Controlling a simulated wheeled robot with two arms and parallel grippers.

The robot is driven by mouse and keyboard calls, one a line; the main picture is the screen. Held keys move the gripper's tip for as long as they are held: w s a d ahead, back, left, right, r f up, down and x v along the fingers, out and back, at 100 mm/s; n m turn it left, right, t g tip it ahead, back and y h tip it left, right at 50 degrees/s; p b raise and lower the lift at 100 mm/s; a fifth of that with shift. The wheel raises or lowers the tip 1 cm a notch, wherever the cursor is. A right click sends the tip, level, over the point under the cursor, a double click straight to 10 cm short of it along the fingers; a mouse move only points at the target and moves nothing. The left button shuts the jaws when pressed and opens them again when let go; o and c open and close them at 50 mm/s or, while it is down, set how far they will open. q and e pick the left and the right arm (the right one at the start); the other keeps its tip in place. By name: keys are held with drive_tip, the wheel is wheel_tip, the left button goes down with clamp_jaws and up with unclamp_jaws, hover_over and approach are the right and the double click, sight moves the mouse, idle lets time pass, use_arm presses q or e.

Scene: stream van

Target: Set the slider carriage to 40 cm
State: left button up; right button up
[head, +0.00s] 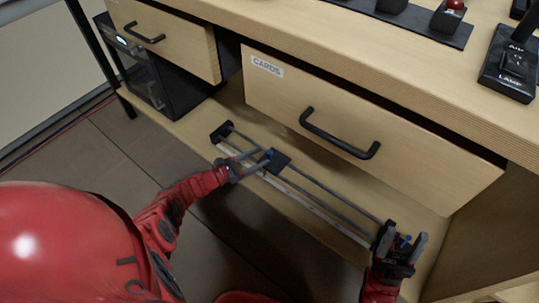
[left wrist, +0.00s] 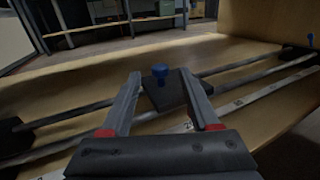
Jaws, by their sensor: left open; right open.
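The slider has two dark parallel rails (head: 325,198) along the shelf under the drawers, with a pale scale strip (head: 318,209) beside them. The dark carriage (head: 280,162) sits on the rails nearer the left end. Its blue knob (left wrist: 160,71) stands up between my open left fingers. My left gripper (head: 257,161) is open at the carriage, with a finger on each side; I cannot tell whether they touch it. My right gripper (head: 404,240) is open at the rails' right end, around or beside the end block; contact is unclear.
A drawer labelled CARDS (head: 360,130) overhangs the slider. A second drawer (head: 170,35) and a black appliance (head: 140,75) are at the left. Small devices stand on the desktop (head: 400,50). Bare shelf (left wrist: 255,48) lies behind the rails in the left wrist view.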

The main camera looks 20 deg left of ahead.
sight(269, 152)
use_arm(q)
drive_tip(key=shift+b+x, duration=0.65)
drive_tip(key=shift+x, duration=1.7)
drive_tip(key=shift+c, duration=0.4)
clamp_jaws()
